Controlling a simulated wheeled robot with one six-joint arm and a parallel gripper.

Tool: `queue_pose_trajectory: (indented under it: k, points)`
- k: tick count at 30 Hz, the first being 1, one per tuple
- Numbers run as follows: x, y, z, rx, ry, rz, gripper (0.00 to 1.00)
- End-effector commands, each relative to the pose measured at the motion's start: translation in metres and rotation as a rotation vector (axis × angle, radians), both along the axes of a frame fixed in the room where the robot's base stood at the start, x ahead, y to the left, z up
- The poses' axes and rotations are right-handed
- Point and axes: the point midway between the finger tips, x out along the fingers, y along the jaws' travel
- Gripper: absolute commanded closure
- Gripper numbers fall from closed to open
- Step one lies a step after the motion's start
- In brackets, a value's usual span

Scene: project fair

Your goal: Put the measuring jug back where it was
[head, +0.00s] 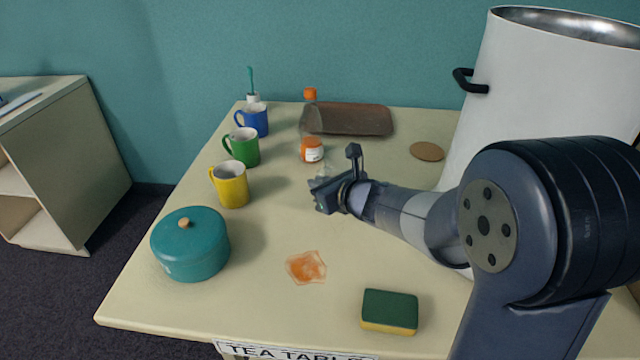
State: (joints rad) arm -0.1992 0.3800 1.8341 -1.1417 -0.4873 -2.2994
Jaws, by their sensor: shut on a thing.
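My gripper (336,181) is above the middle of the table, reaching in from the right. It is shut on a small, clear, see-through thing (325,171), which shows only faintly at the far side of the jaws. This may be the measuring jug, but most of it is hidden by the gripper and I cannot make out its shape. No other measuring jug is plain to see. Whether the held thing touches the table (262,318) I cannot tell.
Yellow (231,187), green (243,148) and blue (254,121) mugs line the left, with a teal pot (190,250) in front. An orange-lidded jar (312,150), brown tray (355,120), cork mat (427,151), large white pot (535,90), sponge (389,311) and orange spill (306,267) surround the gripper.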

Motion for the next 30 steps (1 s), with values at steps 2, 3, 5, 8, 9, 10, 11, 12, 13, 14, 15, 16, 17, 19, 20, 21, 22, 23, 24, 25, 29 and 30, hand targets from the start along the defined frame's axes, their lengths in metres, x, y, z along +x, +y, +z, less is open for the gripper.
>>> queue_pose_trajectory:
  k: [2, 3, 5, 8, 9, 10, 11, 12, 13, 14, 15, 16, 17, 19, 20, 21, 22, 23, 24, 25, 29, 30]
  points:
    - [0.0, 0.0, -0.002, 0.001, -0.002, 0.0, 1.0]
    - [0.0, 0.0, -0.003, 0.001, -0.002, 0.0, 1.0]
    - [0.0, 0.0, -0.002, 0.0, 0.0, 0.0, 0.88]
    - [0.0, 0.0, -0.002, 0.0, 0.0, 0.0, 0.8]
    - [0.0, 0.0, -0.002, 0.0, 0.0, 0.0, 0.77]
    - [0.0, 0.0, -0.002, 0.0, 0.0, 0.0, 0.74]
    - [0.0, 0.0, -0.002, 0.0, 0.0, 0.0, 0.72]
    - [0.0, 0.0, -0.002, 0.0, 0.0, 0.0, 0.7]
    - [0.0, 0.0, -0.002, 0.0, 0.0, 0.0, 0.7]
    - [0.0, 0.0, -0.002, 0.0, 0.0, 0.0, 0.7]
    - [0.0, 0.0, -0.002, 0.0, 0.0, 0.0, 0.7]
    - [0.0, 0.0, -0.002, 0.0, 0.0, 0.0, 0.7]
    - [0.0, 0.0, -0.002, 0.0, 0.0, 0.0, 0.7]
    - [0.0, 0.0, -0.001, 0.0, 0.0, 0.0, 0.7]
    - [0.0, 0.0, -0.001, 0.0, 0.0, 0.0, 0.7]
    - [0.0, 0.0, 0.001, 0.0, 0.0, 0.0, 0.7]
    - [0.0, 0.0, 0.002, 0.0, 0.0, 0.0, 0.7]
    - [-0.001, -0.001, 0.003, 0.0, 0.0, -0.001, 0.7]
    - [-0.004, -0.004, 0.004, 0.0, -0.001, -0.002, 0.7]
    - [-0.007, -0.007, 0.006, 0.001, -0.002, -0.003, 0.7]
    - [-0.023, -0.02, 0.014, 0.0, -0.003, -0.002, 0.7]
    - [-0.029, -0.025, 0.018, 0.0, -0.004, -0.003, 0.7]
